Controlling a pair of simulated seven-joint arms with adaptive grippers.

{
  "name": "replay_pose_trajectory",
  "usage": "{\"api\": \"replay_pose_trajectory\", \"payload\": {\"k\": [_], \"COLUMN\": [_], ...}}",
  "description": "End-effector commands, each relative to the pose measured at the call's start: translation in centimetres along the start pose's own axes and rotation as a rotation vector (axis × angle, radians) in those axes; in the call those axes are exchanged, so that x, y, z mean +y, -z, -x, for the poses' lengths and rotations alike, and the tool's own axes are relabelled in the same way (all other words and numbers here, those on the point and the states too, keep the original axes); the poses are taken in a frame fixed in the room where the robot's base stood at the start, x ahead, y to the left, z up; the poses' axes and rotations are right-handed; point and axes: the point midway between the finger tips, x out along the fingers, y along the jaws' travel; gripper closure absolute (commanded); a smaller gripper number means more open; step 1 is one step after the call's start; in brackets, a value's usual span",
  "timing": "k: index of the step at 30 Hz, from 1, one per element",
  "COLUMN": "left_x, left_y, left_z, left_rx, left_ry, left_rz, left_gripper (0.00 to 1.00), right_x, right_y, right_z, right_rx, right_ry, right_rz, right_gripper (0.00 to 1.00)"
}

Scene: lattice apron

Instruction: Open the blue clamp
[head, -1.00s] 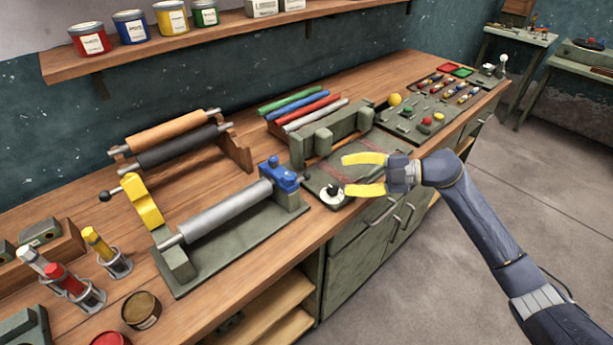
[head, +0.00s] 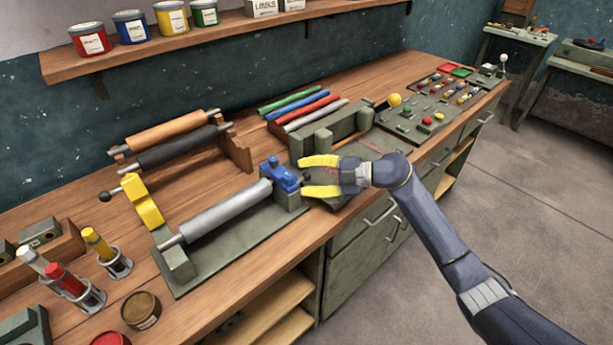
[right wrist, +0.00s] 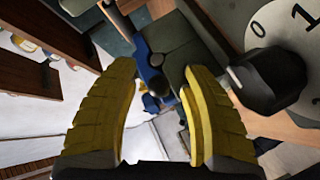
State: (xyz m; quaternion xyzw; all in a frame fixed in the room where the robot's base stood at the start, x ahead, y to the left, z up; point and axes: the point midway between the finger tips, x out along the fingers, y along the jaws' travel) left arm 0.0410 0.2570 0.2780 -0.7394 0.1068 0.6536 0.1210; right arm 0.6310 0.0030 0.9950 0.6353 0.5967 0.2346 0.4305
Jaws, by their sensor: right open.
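The blue clamp (head: 281,174) sits on the right-end post of the roller stand, at one end of the grey roller (head: 228,210). It looks closed over the roller's end, with a small dark knob (head: 306,177) at its right. My right gripper (head: 304,177) is open, its yellow fingers pointing left at the clamp, one finger to each side of the knob. In the right wrist view the blue clamp (right wrist: 152,78) and dark knob (right wrist: 188,97) show between the open fingers (right wrist: 160,110). I cannot tell if they touch. My left gripper is not in view.
A yellow clamp (head: 144,202) stands at the roller's left end. A rack with coloured rods (head: 303,104) is behind my gripper. A numbered dial (right wrist: 290,60) with a black knob is close beside the fingers in the right wrist view. The bench front (head: 330,222) is clear.

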Motion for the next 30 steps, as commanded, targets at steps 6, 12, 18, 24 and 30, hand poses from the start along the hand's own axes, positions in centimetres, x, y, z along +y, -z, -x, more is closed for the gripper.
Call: {"api": "replay_pose_trajectory", "payload": {"k": [6, 12, 18, 24, 30], "left_x": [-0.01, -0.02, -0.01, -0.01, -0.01], "left_y": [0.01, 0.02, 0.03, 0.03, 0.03], "left_z": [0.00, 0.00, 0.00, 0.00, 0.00], "left_rx": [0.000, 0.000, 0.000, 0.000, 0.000], "left_ry": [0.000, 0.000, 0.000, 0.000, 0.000], "left_rz": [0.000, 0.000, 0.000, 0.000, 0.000], "left_gripper": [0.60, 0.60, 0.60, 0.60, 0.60], "right_x": [0.01, 0.01, 0.01, 0.04, 0.08], "right_y": [0.01, 0.01, 0.01, 0.02, 0.02], "right_z": [-0.02, 0.00, 0.00, 0.01, 0.05], "right_rx": [0.000, 0.000, 0.000, 0.000, 0.000], "right_ry": [0.000, 0.000, 0.000, -0.001, -0.001], "right_rz": [0.000, 0.000, 0.000, 0.000, 0.000], "right_gripper": [0.53, 0.72, 0.95, 1.00, 1.00]}}
